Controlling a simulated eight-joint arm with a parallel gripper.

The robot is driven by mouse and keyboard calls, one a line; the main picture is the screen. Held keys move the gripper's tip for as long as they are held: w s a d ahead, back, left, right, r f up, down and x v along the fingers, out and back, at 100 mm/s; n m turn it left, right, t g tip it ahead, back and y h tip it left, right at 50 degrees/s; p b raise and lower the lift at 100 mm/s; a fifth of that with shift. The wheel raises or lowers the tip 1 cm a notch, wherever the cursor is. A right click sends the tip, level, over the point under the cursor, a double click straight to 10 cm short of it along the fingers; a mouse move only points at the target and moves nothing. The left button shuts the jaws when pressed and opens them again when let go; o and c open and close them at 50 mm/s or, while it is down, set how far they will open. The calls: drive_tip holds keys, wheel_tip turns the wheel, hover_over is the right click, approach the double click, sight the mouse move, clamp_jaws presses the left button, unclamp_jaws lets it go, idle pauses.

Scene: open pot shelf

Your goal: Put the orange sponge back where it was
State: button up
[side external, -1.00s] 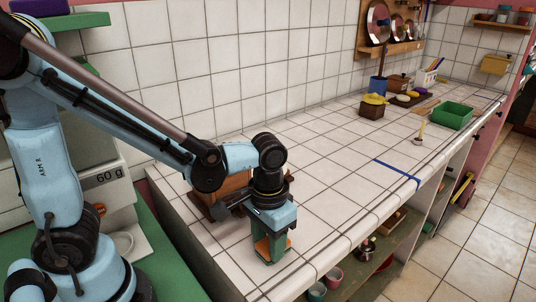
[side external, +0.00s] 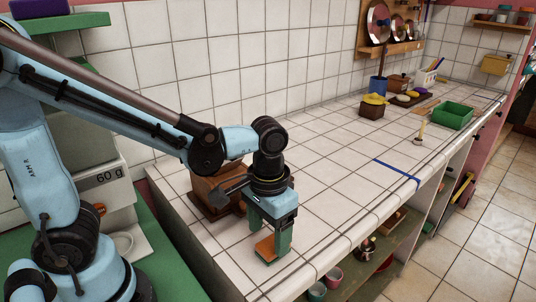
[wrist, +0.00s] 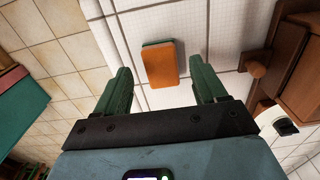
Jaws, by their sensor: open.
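The orange sponge (side external: 265,247) lies flat on the white tiled counter, near its front edge at the near end. In the wrist view the sponge (wrist: 162,66) shows its orange top and a thin green layer along one edge. My gripper (side external: 268,243) is open and empty just above it. In the wrist view the green fingers of my gripper (wrist: 160,82) stand on either side of the sponge, with clear gaps.
A brown wooden box (side external: 207,191) stands close behind my gripper; its knob (wrist: 257,69) shows in the wrist view. A blue tape line (side external: 397,173) crosses the counter farther right. A green bin (side external: 449,116) stands far off. The counter between is mostly clear.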

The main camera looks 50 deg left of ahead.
sight(268, 245)
wheel_tip(268, 245, up, 9)
drive_tip(key=a+f+t, duration=0.3)
drive_tip(key=a+t, duration=0.4)
drive_tip(key=a, duration=0.2)
idle(0.4)
drive_tip(key=shift+a+f, duration=0.1)
idle(1.1)
